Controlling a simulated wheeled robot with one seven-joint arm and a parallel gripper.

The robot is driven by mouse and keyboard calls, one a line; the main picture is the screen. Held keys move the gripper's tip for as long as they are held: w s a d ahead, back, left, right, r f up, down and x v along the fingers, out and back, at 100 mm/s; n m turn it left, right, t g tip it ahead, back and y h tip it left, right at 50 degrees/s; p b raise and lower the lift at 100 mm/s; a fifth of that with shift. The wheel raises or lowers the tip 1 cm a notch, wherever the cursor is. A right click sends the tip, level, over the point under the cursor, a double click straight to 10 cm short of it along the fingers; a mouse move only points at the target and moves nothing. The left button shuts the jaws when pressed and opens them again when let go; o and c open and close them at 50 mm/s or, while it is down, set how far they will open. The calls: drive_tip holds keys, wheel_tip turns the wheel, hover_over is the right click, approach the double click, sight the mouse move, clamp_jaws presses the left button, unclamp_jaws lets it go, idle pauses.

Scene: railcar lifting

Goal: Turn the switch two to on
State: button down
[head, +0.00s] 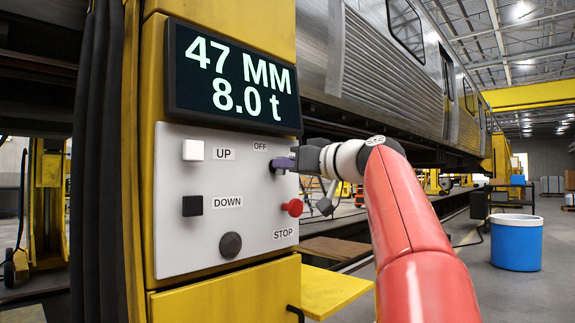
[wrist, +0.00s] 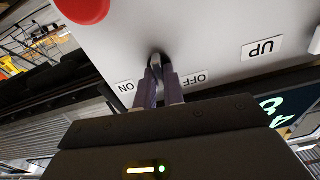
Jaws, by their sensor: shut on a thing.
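The switch (wrist: 155,60) is a small dark and metallic knob on the light grey control panel (head: 182,250). In the wrist view it sits between the OFF label (wrist: 194,78) and the ON label (wrist: 126,87). My gripper (wrist: 158,80) is shut on the switch, with one finger on each side of it. In the head view my gripper (head: 280,164) reaches the panel from the right, beside the OFF label (head: 260,146), and covers the switch and the ON label. I cannot tell which label the switch points to.
The panel also has a white UP button (head: 193,150), a black DOWN button (head: 192,206), a red STOP button (head: 292,208) below my gripper, and a dark round knob (head: 231,245). A display (head: 235,80) above reads 47 MM, 8.0 t. A blue bin (head: 517,245) stands right.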

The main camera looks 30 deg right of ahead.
drive_tip(key=m+p, duration=0.2)
drive_tip(key=m, duration=0.8)
drive_tip(key=shift+d+m, duration=0.15)
drive_tip(key=shift+m, duration=0.15)
drive_tip(key=shift+f, duration=0.1)
idle(0.4)
drive_tip(key=c, duration=1.5)
unclamp_jaws()
drive_tip(key=b+v, duration=0.1)
drive_tip(key=v, duration=0.6)
drive_tip(key=shift+s+d+b, duration=0.15)
drive_tip(key=shift+s+b, duration=0.15)
